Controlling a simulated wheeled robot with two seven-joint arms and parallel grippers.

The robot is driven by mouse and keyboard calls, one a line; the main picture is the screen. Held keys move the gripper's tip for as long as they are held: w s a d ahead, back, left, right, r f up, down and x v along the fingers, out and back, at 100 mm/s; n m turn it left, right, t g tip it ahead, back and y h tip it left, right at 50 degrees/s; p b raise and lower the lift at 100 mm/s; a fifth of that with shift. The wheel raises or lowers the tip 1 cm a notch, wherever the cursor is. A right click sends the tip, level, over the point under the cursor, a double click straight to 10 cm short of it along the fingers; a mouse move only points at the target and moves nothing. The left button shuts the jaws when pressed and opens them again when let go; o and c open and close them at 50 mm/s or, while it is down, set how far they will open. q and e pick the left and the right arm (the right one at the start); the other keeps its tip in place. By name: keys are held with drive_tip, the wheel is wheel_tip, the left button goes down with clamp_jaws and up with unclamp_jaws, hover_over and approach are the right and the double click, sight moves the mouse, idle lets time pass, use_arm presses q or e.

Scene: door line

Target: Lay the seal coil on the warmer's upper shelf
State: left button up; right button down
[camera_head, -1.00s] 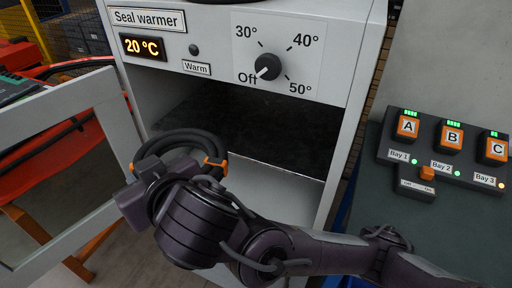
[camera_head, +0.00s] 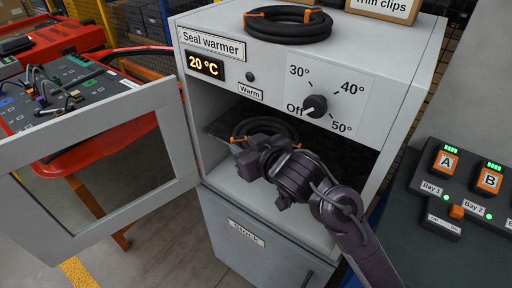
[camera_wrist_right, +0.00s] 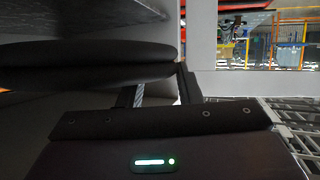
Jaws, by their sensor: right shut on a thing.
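The seal coil (camera_head: 262,126) is a black ring with orange ties, inside the warmer's opening. My right gripper (camera_head: 264,150) is shut on its near side, and the wrist covers part of the coil. In the right wrist view the coil (camera_wrist_right: 85,75) lies across the jaws (camera_wrist_right: 160,92). The warmer's upper shelf (camera_head: 222,122) is dark, behind and around the coil and partly hidden by my arm. Whether the coil touches the shelf I cannot tell. The seal warmer (camera_head: 400,85) reads 20 °C with its dial at Off. My left gripper is not in view.
The warmer's door (camera_head: 180,150) stands open to the left. A second black coil (camera_head: 288,27) and a box (camera_head: 382,8) sit on top of the warmer. A switch panel (camera_head: 462,190) is at the right, and a red cart (camera_head: 75,75) at the left.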

sight(247, 132)
drive_tip(key=w+d, duration=0.1)
drive_tip(key=w+d+p, duration=0.1)
drive_tip(key=w, duration=0.1)
drive_tip(key=shift+d+r, duration=0.1)
drive_tip(key=shift+r, duration=0.1)
wheel_tip(247, 132, down, 7)
drive_tip(key=shift+f, duration=0.15)
drive_tip(key=c, duration=1)
unclamp_jaws()
drive_tip(key=shift+f, duration=0.1)
drive_tip(key=shift+c, duration=0.2)
drive_tip(key=v, duration=1.2)
